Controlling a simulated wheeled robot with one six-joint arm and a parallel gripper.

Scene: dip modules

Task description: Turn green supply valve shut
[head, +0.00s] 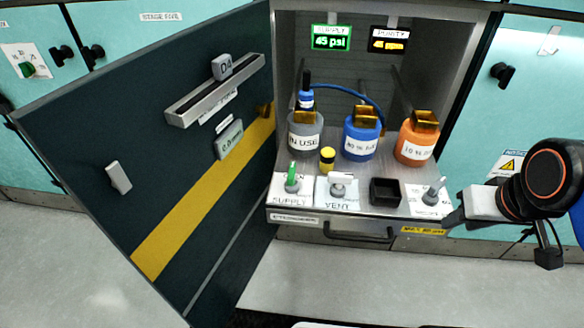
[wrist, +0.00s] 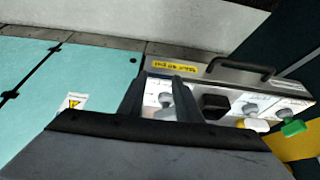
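The green supply valve (head: 292,175) is at the left end of the white shelf panel, above the SUPPLY label. Its green handle stands upright in the head view. The handle also shows at the right of the wrist view (wrist: 293,127). My gripper (head: 450,216) is at the shelf's right end, near the grey right-hand valve and well away from the green valve. In the wrist view my gripper's two fingers (wrist: 160,78) are apart, with panel and a grey valve visible between them. Nothing is held.
The grey vent valve (head: 338,187), a black square cup (head: 385,191) and a grey right-hand valve (head: 432,192) line the panel. Behind stand grey, blue and orange bottles (head: 417,147). The open dark door (head: 150,150) flanks the left. The supply display (head: 331,38) reads 45 psi.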

